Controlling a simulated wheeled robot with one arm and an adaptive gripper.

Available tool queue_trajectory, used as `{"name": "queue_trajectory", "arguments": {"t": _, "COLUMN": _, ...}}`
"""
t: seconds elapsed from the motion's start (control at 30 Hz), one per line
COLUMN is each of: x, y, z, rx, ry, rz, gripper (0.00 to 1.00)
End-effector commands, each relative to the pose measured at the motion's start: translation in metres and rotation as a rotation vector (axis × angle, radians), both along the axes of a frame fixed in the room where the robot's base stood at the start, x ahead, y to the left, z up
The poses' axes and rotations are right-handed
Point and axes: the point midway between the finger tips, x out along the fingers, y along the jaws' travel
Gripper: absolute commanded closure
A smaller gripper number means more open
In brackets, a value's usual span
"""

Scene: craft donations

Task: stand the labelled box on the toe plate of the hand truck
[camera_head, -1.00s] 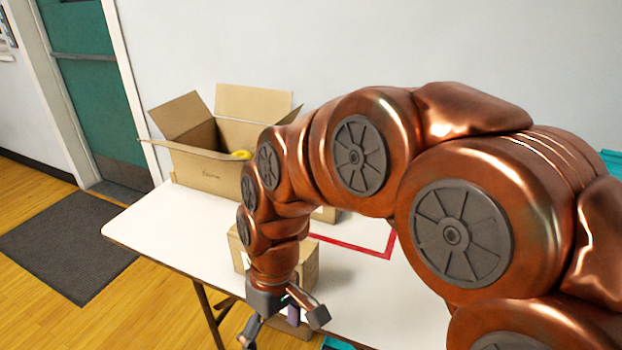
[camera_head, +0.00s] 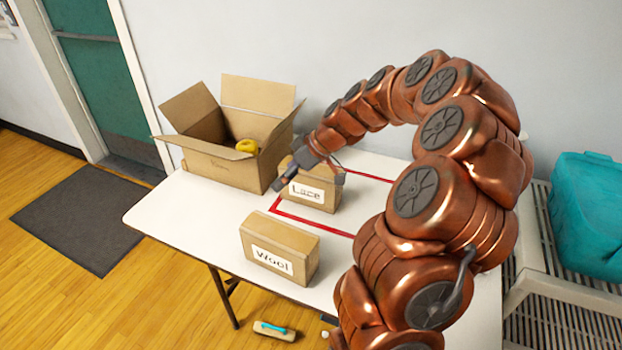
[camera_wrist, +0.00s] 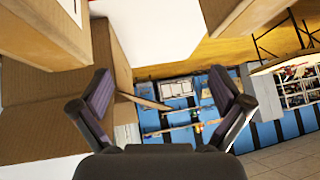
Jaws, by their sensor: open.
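Two cardboard boxes with white labels stand on the white table (camera_head: 185,215) in the head view. The "Wool" box (camera_head: 290,238) is at the front edge. The "Lace" box (camera_head: 318,203) is behind it, by the red-taped outline. My gripper (camera_head: 310,182) is open at the Lace box, its fingers spread across the upper part; I cannot tell whether they touch it. In the wrist view my gripper (camera_wrist: 160,105) is open, with nothing clearly held between its fingers. Cardboard surfaces fill that view's left side. I cannot make out the hand truck or its toe plate.
An open carton (camera_head: 215,168) with a yellow item (camera_head: 246,146) stands close left of the Lace box. A teal bin (camera_head: 588,215) sits on a slatted shelf at right. A small tan object with a teal part (camera_head: 273,331) lies on the floor. A dark mat (camera_head: 75,220) lies left.

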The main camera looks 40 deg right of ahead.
Motion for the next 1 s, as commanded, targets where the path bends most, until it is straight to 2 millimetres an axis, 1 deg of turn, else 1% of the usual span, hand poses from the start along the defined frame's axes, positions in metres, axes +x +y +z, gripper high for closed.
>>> {"name": "queue_trajectory", "arguments": {"t": 0.03, "x": 0.005, "y": -0.023, "z": 0.0, "rx": -0.002, "ry": -0.029, "rz": -0.022, "gripper": 0.0}}
{"name": "queue_trajectory", "arguments": {"t": 0.1, "x": 0.01, "y": -0.05, "z": -0.005, "rx": -0.016, "ry": -0.068, "rz": -0.04, "gripper": 0.0}}
{"name": "queue_trajectory", "arguments": {"t": 0.2, "x": 0.013, "y": -0.085, "z": -0.011, "rx": -0.041, "ry": -0.116, "rz": -0.067, "gripper": 0.0}}
{"name": "queue_trajectory", "arguments": {"t": 0.3, "x": 0.013, "y": -0.11, "z": -0.017, "rx": -0.062, "ry": -0.144, "rz": -0.086, "gripper": 0.0}}
{"name": "queue_trajectory", "arguments": {"t": 0.4, "x": 0.012, "y": -0.124, "z": -0.021, "rx": -0.075, "ry": -0.161, "rz": -0.098, "gripper": 0.0}}
{"name": "queue_trajectory", "arguments": {"t": 0.53, "x": 0.016, "y": -0.129, "z": -0.026, "rx": -0.082, "ry": -0.169, "rz": -0.102, "gripper": 0.0}}
{"name": "queue_trajectory", "arguments": {"t": 0.7, "x": 0.025, "y": -0.122, "z": -0.038, "rx": -0.081, "ry": -0.167, "rz": -0.098, "gripper": 0.0}}
{"name": "queue_trajectory", "arguments": {"t": 0.87, "x": 0.031, "y": -0.119, "z": -0.045, "rx": -0.081, "ry": -0.166, "rz": -0.101, "gripper": 0.0}}
{"name": "queue_trajectory", "arguments": {"t": 1.0, "x": 0.04, "y": -0.114, "z": -0.053, "rx": -0.082, "ry": -0.167, "rz": -0.1, "gripper": 0.0}}
